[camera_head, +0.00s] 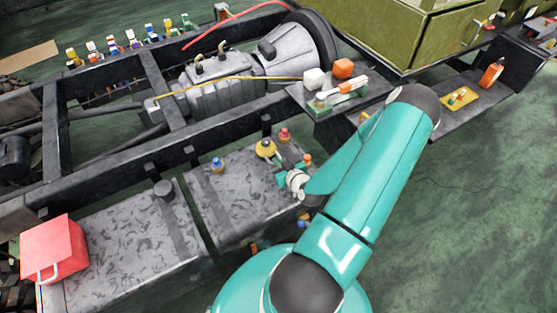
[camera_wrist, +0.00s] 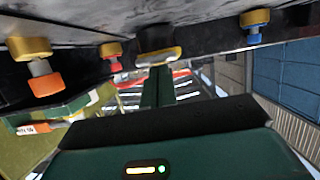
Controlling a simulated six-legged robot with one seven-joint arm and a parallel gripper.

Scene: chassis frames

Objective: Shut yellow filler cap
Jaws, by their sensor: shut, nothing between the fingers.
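The yellow filler cap (camera_head: 265,148) stands on the top of the grey tank (camera_head: 235,195), near its far edge. In the wrist view a rounded yellow and grey part, which looks like this cap (camera_wrist: 158,57), is just beyond my fingers. I cannot tell the cap's exact angle or whether it is seated. My gripper (camera_head: 281,181) is shut and empty, low over the tank on the near side of the yellow cap. Its dark green fingers (camera_wrist: 157,88) point toward the cap in the wrist view; contact is not clear. My arm hides part of the tank's right end.
A blue cap (camera_head: 217,164), a red cap (camera_head: 284,135) and an orange cap (camera_head: 307,159) stand around the yellow one. The dark frame rail (camera_head: 120,165) runs behind the tank. A red box (camera_head: 54,250) sits at the left. Open green floor (camera_head: 460,220) lies right.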

